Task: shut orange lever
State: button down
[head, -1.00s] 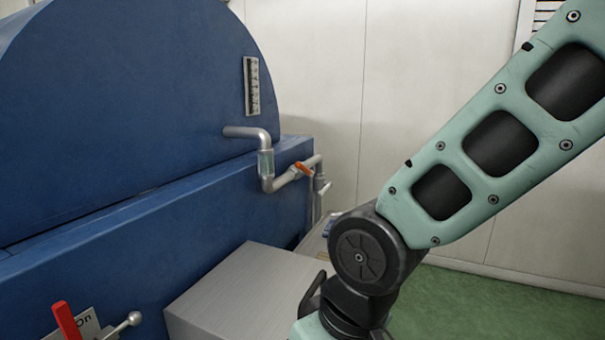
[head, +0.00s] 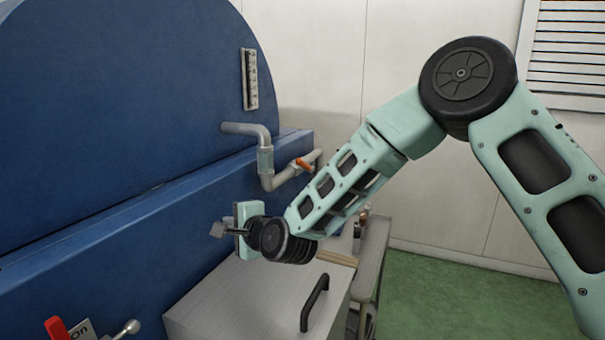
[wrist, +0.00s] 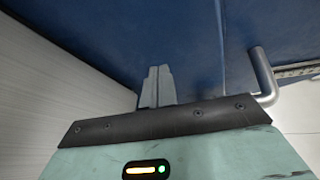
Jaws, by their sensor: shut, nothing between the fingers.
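The orange lever (head: 304,165) sits on a grey pipe (head: 278,180) that comes out of the blue tank and bends to the right. The lever lies slanted, roughly along the pipe. My gripper (head: 217,230) is shut and empty, in front of the blue wall, below and left of the lever and apart from it. In the wrist view my shut fingers (wrist: 157,86) point at the blue wall, and a grey pipe (wrist: 264,78) shows to their right. The lever cannot be made out in the wrist view.
A grey metal box (head: 245,300) with a black handle (head: 314,303) stands below my gripper. A red lever (head: 57,329) and a ball-ended knob (head: 130,327) are at the lower left. The blue tank (head: 120,110) fills the left. Green floor (head: 450,300) is clear at right.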

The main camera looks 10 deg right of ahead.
jog(key=w+d+f+m+t+h, duration=0.2)
jog(key=w+d+m+h, duration=0.3)
jog(key=d+m, duration=0.4)
jog(key=w+d+f+m+t+h+p, duration=0.1)
jog(key=w+d+m+t+h, duration=0.3)
jog(key=w+d+m+h, duration=0.2)
jog(key=d+m+h, duration=0.2)
jog(key=d+m, duration=0.2)
jog(key=m, duration=0.1)
jog(key=shift+w+f, duration=0.3)
jog(key=shift+f, duration=0.05)
jog(key=shift+d, duration=0.1)
jog(key=p, duration=0.3)
send_near(305, 168)
notch_tip(305, 168, down, 2)
jog(key=w+d, duration=0.1)
jog(key=w, duration=0.1)
jog(key=shift+w+r+t+p, duration=0.3)
jog(key=shift+w+r+p, duration=0.5)
jog(key=shift+w+r, duration=0.6)
jog(key=shift+w, duration=0.2)
jog(key=shift+r, duration=0.15)
